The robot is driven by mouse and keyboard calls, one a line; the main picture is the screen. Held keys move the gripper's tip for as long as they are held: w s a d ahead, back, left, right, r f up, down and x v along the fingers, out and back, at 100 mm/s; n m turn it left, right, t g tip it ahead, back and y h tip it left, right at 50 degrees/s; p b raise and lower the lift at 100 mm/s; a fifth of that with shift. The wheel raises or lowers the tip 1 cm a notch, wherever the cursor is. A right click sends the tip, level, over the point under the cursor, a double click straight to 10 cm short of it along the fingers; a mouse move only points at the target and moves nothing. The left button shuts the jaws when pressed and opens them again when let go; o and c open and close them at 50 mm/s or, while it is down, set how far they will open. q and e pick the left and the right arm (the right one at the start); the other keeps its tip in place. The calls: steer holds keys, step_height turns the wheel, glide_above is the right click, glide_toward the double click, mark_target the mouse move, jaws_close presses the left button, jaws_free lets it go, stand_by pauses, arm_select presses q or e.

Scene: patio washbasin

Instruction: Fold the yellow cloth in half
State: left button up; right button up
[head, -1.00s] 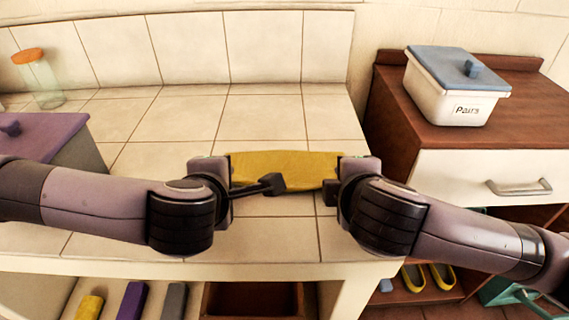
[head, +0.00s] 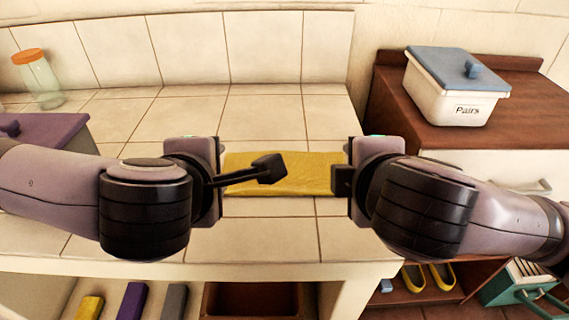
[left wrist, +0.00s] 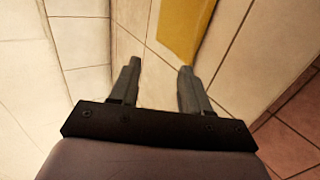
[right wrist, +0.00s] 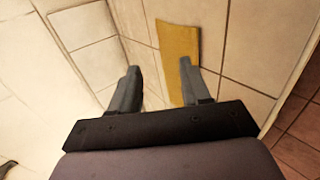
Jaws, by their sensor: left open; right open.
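The yellow cloth (head: 300,172) lies as a flat, narrow strip on the tiled counter in the head view, its ends partly hidden behind my grippers. My left gripper (head: 262,172) is open and empty, above and in front of the cloth's left part. My right gripper (head: 342,182) is at the cloth's right end, open and with nothing visible in it. In the left wrist view the cloth (left wrist: 185,25) lies beyond the open fingers (left wrist: 157,85). In the right wrist view the cloth (right wrist: 178,55) lies beyond the open fingers (right wrist: 160,85), near the right one.
A glass jar (head: 40,82) with an orange lid and a purple-lidded box (head: 50,132) stand at the left. A white box (head: 450,95) labelled "Pairs" sits on the brown cabinet (head: 520,125) at right. The counter (head: 270,240) around the cloth is clear.

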arm_select(q)
steer(key=v, duration=0.3)
steer(key=shift+w+r, duration=0.1)
steer(key=shift+r, duration=0.3)
arm_select(e)
steer(key=v, duration=0.3)
steer(key=shift+w+r, duration=0.1)
steer(key=shift+r, duration=0.25)
